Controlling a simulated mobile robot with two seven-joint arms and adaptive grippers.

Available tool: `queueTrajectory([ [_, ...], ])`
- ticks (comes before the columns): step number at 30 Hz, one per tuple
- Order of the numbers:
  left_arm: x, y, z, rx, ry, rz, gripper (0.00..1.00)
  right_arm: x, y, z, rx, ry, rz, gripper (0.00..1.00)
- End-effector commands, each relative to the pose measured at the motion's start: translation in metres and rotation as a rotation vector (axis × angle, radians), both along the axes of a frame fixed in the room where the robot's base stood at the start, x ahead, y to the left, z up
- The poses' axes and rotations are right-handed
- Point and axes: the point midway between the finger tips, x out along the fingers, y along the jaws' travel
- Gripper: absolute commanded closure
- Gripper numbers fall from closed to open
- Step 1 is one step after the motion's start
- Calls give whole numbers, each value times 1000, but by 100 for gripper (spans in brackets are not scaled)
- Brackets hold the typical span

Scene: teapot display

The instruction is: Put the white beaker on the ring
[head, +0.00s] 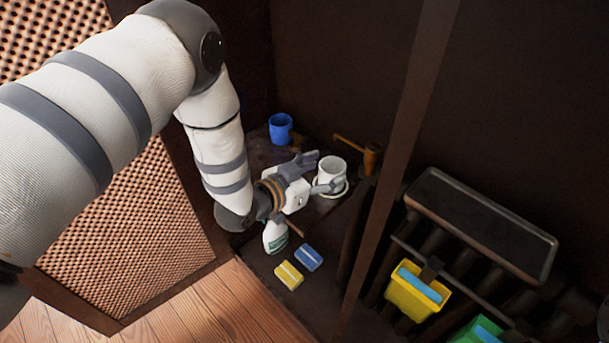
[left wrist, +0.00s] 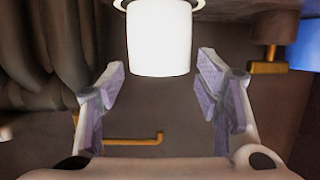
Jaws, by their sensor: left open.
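The white beaker (head: 331,170) is upright on the dark surface in the head view. A pale ring (head: 345,188) shows around its base, and the beaker appears to stand on it. In the left wrist view the beaker (left wrist: 160,40) is at top centre, with part of the ring's white rim (left wrist: 120,4) at its base. My left gripper (head: 317,174) is open beside the beaker. Its fingers (left wrist: 160,78) are on either side of the beaker in the wrist view, with gaps and no clear contact. My right gripper is not in view.
A blue mug (head: 280,129) stands behind the gripper, and a brown handled object (head: 371,158) right of the beaker.

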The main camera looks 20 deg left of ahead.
Motion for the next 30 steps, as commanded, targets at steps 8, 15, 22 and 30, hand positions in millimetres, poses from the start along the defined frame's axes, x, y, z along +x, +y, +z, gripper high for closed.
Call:
queueTrajectory([
  [8,-57,21,21,0,0,1,42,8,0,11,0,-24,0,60],
  [15,-76,27,26,1,-1,0,42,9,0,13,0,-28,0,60],
  [22,-146,26,-52,35,327,47,42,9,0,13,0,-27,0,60],
  [30,-450,37,-144,193,1341,214,42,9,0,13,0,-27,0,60],
])
